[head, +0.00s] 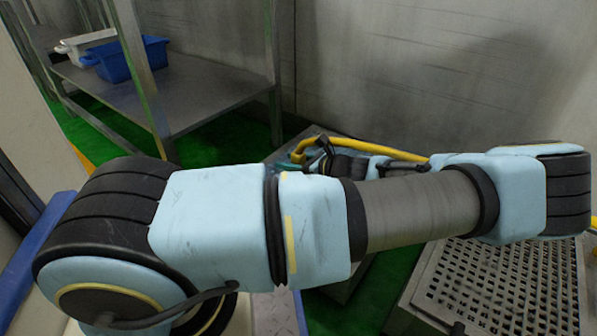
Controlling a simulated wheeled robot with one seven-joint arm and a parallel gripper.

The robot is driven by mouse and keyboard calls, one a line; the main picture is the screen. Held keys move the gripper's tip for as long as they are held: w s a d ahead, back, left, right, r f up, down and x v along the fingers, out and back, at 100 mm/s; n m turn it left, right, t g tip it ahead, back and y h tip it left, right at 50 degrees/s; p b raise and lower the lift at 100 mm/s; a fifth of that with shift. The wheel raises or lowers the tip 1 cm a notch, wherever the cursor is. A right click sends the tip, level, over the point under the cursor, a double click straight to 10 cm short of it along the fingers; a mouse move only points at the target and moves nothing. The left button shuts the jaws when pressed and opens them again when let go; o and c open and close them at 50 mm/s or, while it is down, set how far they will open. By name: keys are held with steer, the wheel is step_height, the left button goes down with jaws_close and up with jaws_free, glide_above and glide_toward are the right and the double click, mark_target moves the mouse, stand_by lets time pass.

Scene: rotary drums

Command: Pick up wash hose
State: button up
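The wash hose appears to be the yellow hose (390,151) that runs behind my arm, above a low grey surface. A yellow loop of it bends round at its left end, beside a teal piece (284,158). My gripper (318,151) seems to be the small dark end of my arm at this loop, very close to the hose. Its fingers are small and partly hidden behind my nearer arm links. I cannot tell whether they are open, shut or touching the hose.
A metal shelf rack (200,97) stands at the upper left with a blue bin (128,60) and a white bin (84,44). A perforated metal grate (490,285) lies at the lower right. Green floor (225,122) shows between them. A grey wall (420,70) closes the back.

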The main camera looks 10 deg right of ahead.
jaws_close()
stand_by(0.5)
